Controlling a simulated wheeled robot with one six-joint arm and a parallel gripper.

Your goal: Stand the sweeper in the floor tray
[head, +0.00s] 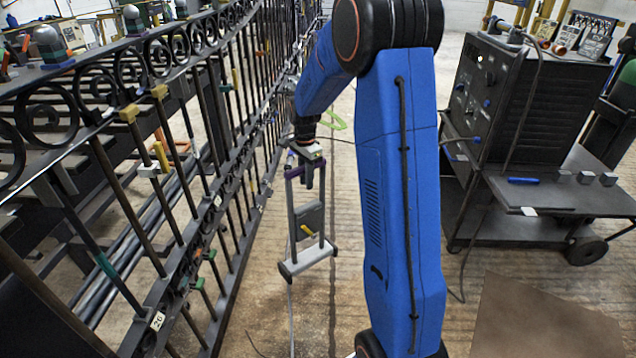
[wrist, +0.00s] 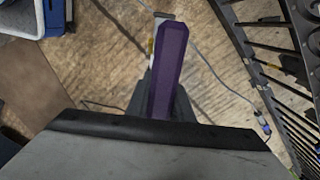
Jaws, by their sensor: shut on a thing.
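The sweeper (head: 308,263) is an upright grey frame with two posts, a pale base bar, a dark panel and a purple top handle. My gripper (head: 307,168) is shut on the handle at its top. The sweeper hangs about upright beside the gate; I cannot tell how far its base is above the floor. In the wrist view the purple handle (wrist: 168,70) lies lengthwise below my gripper and hides most of the frame. I cannot clearly make out the floor tray in either view.
A long black scroll gate (head: 190,150) with clamps runs along the left, close to the sweeper. A dark welding cart (head: 520,120) with a shelf stands at the right. A brown sheet (head: 545,315) lies at the lower right. Cables cross the floor.

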